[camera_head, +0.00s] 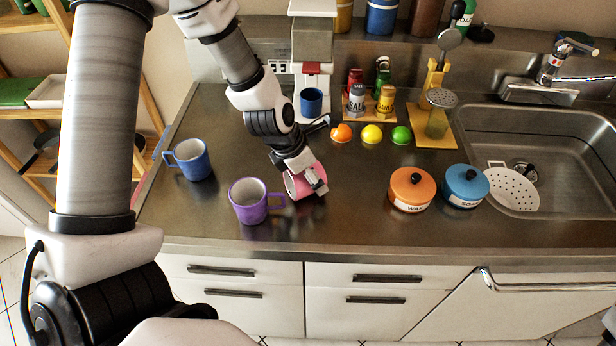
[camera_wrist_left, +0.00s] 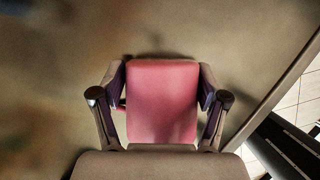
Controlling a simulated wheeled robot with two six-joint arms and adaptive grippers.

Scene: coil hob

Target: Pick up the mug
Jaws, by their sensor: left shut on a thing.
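A pink mug (camera_head: 302,182) is at the front middle of the steel counter, and its open end looks tipped toward the left. My left gripper (camera_head: 316,180) comes down over it from behind and is shut on it. In the left wrist view the pink mug (camera_wrist_left: 162,108) fills the space between the two fingers, one on each side. I cannot tell whether the mug touches the counter. A purple mug (camera_head: 249,202) stands upright just left of it. A blue mug (camera_head: 189,160) stands further left. My right gripper is not in view.
An orange pot (camera_head: 411,190) and a blue pot (camera_head: 465,186) stand to the right, before the sink (camera_head: 560,150). Coloured fruits (camera_head: 372,134) and a spice rack (camera_head: 370,108) are behind. A coffee machine holding a blue cup (camera_head: 311,101) stands at the back. Counter between pink mug and orange pot is clear.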

